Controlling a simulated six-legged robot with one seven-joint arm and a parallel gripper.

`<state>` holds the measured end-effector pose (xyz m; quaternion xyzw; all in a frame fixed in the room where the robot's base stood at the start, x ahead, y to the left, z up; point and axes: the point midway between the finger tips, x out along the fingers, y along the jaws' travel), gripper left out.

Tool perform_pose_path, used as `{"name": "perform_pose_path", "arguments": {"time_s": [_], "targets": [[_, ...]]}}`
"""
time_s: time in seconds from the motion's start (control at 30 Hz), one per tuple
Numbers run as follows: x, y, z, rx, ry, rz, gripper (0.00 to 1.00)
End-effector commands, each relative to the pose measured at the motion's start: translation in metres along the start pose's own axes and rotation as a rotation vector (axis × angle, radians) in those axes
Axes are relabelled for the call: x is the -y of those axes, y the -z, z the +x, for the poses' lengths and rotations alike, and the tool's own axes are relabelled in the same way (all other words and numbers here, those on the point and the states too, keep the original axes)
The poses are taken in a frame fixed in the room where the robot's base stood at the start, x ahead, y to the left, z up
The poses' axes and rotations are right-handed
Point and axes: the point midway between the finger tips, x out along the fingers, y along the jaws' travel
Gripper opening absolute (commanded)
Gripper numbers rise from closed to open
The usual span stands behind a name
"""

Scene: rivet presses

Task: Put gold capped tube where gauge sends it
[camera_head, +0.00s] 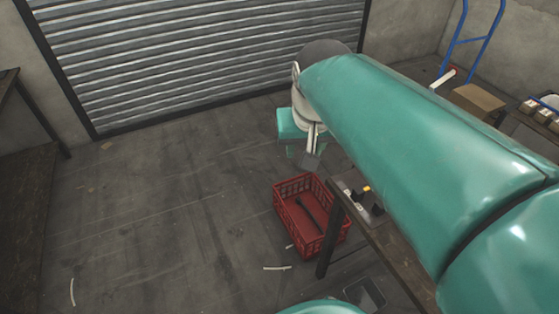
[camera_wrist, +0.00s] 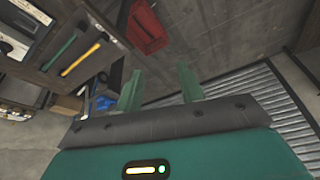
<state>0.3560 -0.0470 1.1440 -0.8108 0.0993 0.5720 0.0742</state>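My gripper (camera_wrist: 160,86) is open in the wrist view, its two green fingers apart with nothing between them. In the head view my arm hides most of the bench. A small item with a yellow-gold end (camera_head: 367,188) shows at the bench edge beside my arm; I cannot tell whether it is the gold capped tube. In the wrist view a yellow bar (camera_wrist: 82,58) and a green bar (camera_wrist: 62,50) lie on a dark surface, apart from my gripper. I cannot make out a gauge in either view.
A red crate (camera_head: 283,213) with a dark elongated thing inside stands on the floor by the dark bench (camera_head: 395,258); the crate also shows in the wrist view (camera_wrist: 147,25). A cardboard box (camera_head: 478,101) is at right. Floor to the left is mostly clear before the roller shutter (camera_head: 180,50).

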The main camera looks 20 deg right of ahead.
Motion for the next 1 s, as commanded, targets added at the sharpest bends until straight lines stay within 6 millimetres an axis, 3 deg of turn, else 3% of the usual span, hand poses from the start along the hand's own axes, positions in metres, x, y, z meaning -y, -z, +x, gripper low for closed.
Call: {"name": "perform_pose_path", "arguments": {"time_s": [0.1, 0.3, 1.0], "targets": [[0.016, -0.041, -0.002, -0.069, 0.04, -0.105, 0.39], [0.027, -0.08, 0.005, -0.139, 0.088, -0.215, 0.39], [0.029, -0.086, 0.007, -0.15, 0.095, -0.231, 0.39]]}}
